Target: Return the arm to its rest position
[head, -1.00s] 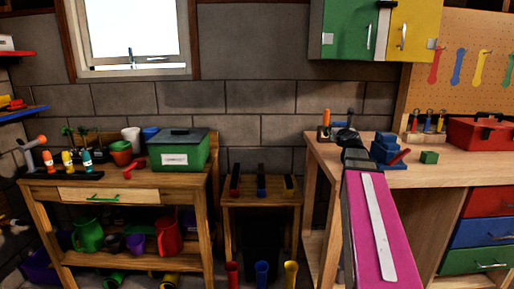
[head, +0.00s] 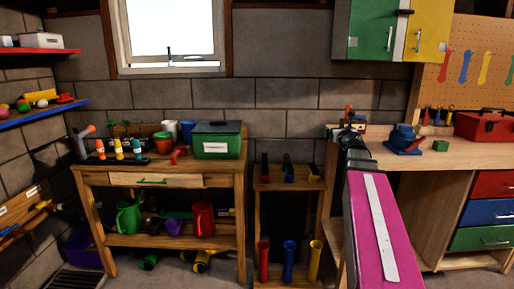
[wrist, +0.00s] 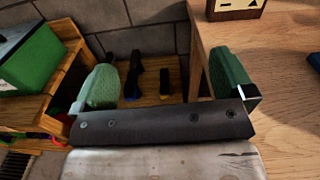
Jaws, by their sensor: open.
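My arm shows as a long magenta link in the head view, stretched forward towards the workbench (head: 440,157). My gripper (head: 354,140) is at its far end, near the bench's left front corner. In the wrist view my gripper (wrist: 165,82) has its two green fingers spread wide with nothing between them. Beyond the fingers, a lower wooden stand (wrist: 178,90) shows in the gap. In the head view the fingers are small and partly hidden by the arm.
A blue vise (head: 404,140), a green block (head: 440,146) and a red toolbox (head: 485,125) are on the workbench. A potting table (head: 160,180) with a green box (head: 217,146) stands left. Red, blue and yellow tubes (head: 289,260) stand low between.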

